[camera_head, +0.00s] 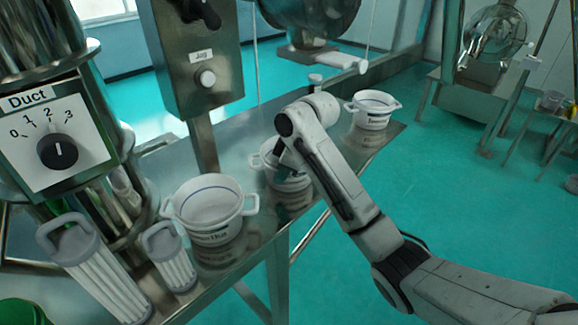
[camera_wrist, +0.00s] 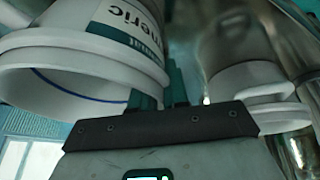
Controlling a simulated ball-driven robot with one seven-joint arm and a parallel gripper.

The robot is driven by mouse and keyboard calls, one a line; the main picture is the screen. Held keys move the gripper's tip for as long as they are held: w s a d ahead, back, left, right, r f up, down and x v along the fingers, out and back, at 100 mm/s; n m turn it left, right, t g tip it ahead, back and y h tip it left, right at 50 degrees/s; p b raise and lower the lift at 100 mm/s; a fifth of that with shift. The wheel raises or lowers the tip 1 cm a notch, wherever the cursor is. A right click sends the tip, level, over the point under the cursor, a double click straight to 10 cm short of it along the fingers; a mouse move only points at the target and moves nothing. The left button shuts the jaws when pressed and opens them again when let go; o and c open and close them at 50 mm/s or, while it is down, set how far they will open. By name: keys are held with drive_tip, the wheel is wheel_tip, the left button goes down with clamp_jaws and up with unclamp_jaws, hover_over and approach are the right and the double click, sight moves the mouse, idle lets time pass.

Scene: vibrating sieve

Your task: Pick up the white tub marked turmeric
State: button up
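The tub with a printed label ending in "meric" (camera_wrist: 105,28) fills the upper left of the wrist view, its open rim toward the camera. In the head view, the middle white tub (camera_head: 268,160) stands on the metal bench, partly hidden by my arm's end. My gripper (camera_head: 284,153) is over this tub at its rim. In the wrist view the dark fingers (camera_wrist: 173,90) are close together beside the tub's rim and handle. Whether they are closed on it is unclear.
On the metal bench (camera_head: 240,160), another white tub (camera_head: 210,205) stands left and a third (camera_head: 372,112) right; their labels are hard to read. Grey-handled filter cartridges (camera_head: 100,270) and a duct dial panel (camera_head: 58,150) are at left. Open teal floor (camera_head: 480,210) lies right.

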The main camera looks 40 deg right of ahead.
clamp_jaws()
drive_tip(key=shift+r, duration=0.2)
